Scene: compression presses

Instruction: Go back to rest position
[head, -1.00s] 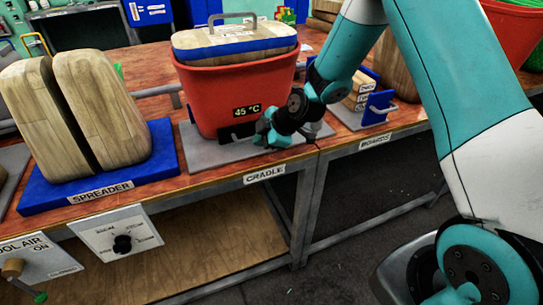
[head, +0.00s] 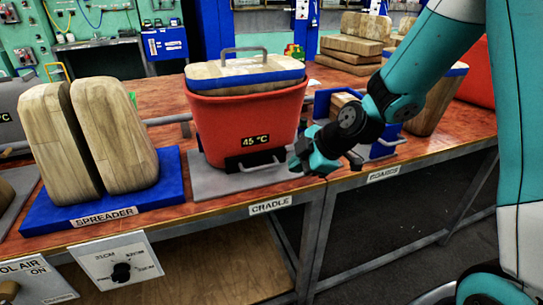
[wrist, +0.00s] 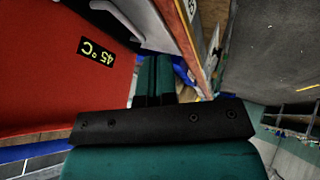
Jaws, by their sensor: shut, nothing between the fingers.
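My gripper (head: 303,163) is at the front right corner of the red bin, above the bench edge near the CRADLE label (head: 270,205). Its fingers are together in the wrist view (wrist: 153,80), with nothing between them. The red bin (head: 215,120) stands on the grey cradle plate (head: 212,183) and shows a 45 °C display (head: 256,141). A wooden block with a blue band and a grey handle (head: 245,70) sits in its top. In the wrist view the bin's red wall (wrist: 50,85) fills the left side.
A spreader (head: 105,218) with two wooden blocks on a blue base stands left. A blue holder (head: 390,140) with boards is right of my gripper. Stacked boards (head: 350,55) lie behind. A dial panel (head: 120,265) hangs on the bench front. Open floor lies at lower right.

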